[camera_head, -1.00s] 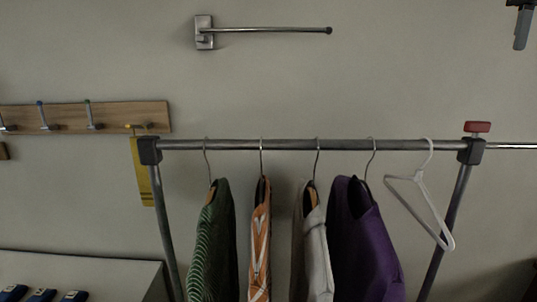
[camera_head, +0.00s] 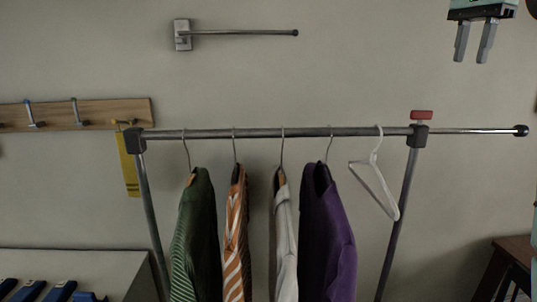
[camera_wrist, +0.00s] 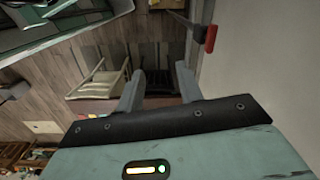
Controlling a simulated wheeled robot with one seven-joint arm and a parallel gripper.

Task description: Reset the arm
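My gripper (camera_head: 474,41) hangs at the top right of the head view, fingers pointing down. Its two fingers are apart with nothing between them. It is in the air above and right of the clothes rack (camera_head: 270,133), touching nothing. In the wrist view the gripper (camera_wrist: 158,88) also shows spread fingers with an empty gap. Most of my arm is out of the head view.
The rack holds a green garment (camera_head: 194,235), an orange striped one (camera_head: 236,235), a grey one (camera_head: 285,240), a purple one (camera_head: 328,235) and a bare white hanger (camera_head: 375,180). A red knob (camera_head: 421,115) tops the right post. A wall rod (camera_head: 245,32) sticks out above.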

